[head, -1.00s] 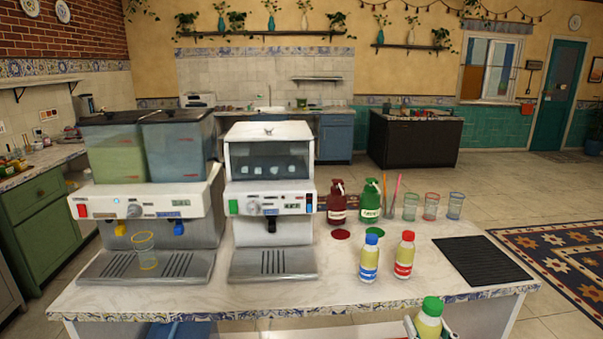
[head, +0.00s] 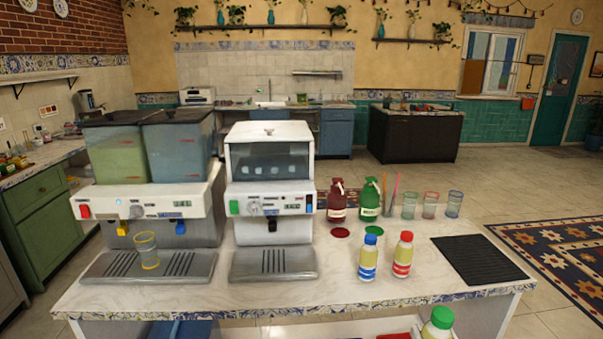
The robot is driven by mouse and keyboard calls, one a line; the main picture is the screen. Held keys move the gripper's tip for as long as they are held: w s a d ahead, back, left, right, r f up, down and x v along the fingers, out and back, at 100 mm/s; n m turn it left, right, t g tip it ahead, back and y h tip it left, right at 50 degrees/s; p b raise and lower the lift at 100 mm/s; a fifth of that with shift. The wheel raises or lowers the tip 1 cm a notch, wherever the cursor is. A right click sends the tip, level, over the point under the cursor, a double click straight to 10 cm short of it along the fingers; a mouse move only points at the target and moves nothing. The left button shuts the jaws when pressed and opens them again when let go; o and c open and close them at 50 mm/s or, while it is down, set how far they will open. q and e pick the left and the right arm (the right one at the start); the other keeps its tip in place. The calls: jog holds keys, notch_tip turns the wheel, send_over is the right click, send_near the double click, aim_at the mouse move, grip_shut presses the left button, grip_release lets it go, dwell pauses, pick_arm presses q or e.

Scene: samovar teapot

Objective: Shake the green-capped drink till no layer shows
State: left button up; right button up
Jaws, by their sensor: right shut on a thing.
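The green-capped drink (head: 438,323) is at the bottom edge of the head view, in front of the counter. Its green cap and pale yellow shoulder show, and the cap leans a little to the right. The lower part is cut off by the picture edge, so I cannot tell whether a layer shows in it. My right gripper (head: 437,335) is shut on this drink, with only a sliver of it at the picture's edge. My left gripper is not in view.
A blue-capped bottle (head: 368,258) and a red-capped bottle (head: 403,256) stand upright on the counter (head: 330,290). A black ribbed mat (head: 482,261) lies to their right. Dispensers stand at the left; syrup pumps and several glasses stand behind the bottles.

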notch_tip(320, 180, down, 4)
jog(key=shift+b, duration=1.2)
notch_tip(320, 180, up, 4)
jog(key=p, duration=0.3)
jog(key=shift+r, duration=0.3)
notch_tip(320, 180, down, 5)
jog(key=b, duration=0.3)
jog(key=shift+r, duration=0.2)
notch_tip(320, 180, up, 4)
jog(key=p, duration=0.3)
jog(key=shift+r, duration=0.3)
notch_tip(320, 180, down, 5)
jog(key=b, duration=0.3)
jog(key=shift+r, duration=0.15)
notch_tip(320, 180, up, 4)
jog(key=p, duration=0.3)
jog(key=shift+r, duration=0.35)
notch_tip(320, 180, down, 5)
jog(key=b, duration=0.3)
jog(key=shift+r, duration=0.15)
notch_tip(320, 180, up, 4)
jog(key=p, duration=0.3)
jog(key=shift+r, duration=0.4)
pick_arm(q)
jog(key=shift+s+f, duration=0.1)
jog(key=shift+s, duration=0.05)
